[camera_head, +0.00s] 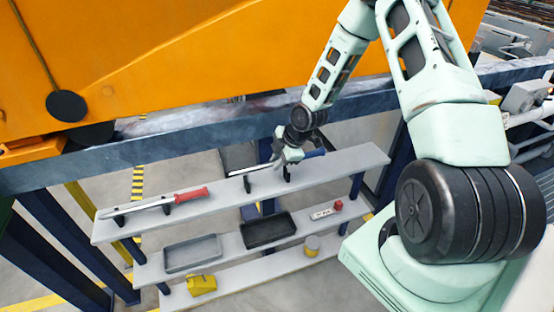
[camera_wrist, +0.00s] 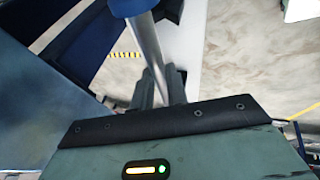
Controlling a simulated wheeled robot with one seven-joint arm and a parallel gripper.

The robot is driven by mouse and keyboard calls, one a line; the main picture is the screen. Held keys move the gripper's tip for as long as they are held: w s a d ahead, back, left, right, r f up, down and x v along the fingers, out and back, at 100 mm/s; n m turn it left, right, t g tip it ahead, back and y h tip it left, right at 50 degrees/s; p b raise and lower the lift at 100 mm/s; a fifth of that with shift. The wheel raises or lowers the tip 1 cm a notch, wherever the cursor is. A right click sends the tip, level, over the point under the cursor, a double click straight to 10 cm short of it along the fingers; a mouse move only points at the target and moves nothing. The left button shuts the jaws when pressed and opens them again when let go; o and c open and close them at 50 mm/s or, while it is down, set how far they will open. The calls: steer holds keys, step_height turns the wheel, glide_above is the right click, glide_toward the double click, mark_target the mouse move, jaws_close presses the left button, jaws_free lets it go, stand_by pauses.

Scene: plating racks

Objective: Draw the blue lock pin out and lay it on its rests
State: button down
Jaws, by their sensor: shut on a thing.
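The blue lock pin has its blue handle (camera_head: 314,153) to the right of my gripper and its bare steel shaft (camera_head: 250,169) to the left. My gripper (camera_head: 280,161) is shut on the pin, low over the top shelf. In the wrist view the pin's shaft (camera_wrist: 148,42) runs down between the two fingers (camera_wrist: 160,86), with the blue handle (camera_wrist: 132,6) at the top edge. Two dark rests, a left one (camera_head: 247,184) and a right one (camera_head: 287,174), stand under the pin. I cannot tell whether the pin touches them.
A red-handled pin (camera_head: 190,195) lies on its own rests at the left of the top shelf (camera_head: 345,163). Lower shelves hold a grey tray (camera_head: 192,268), a black tray (camera_head: 268,245), a yellow block (camera_head: 202,285) and small items. An orange structure and blue-grey beam (camera_head: 200,142) are behind.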

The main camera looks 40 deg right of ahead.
steer(key=shift+f+b, duration=1.3)
steer(key=shift+f, duration=0.75)
steer(key=c, duration=1.3)
jaws_free()
steer(key=shift+r, duration=0.1)
steer(key=p+v, duration=0.2)
steer(key=v, duration=1.5)
steer(key=shift+s+d+r, duration=0.1)
steer(key=shift+s, duration=0.05)
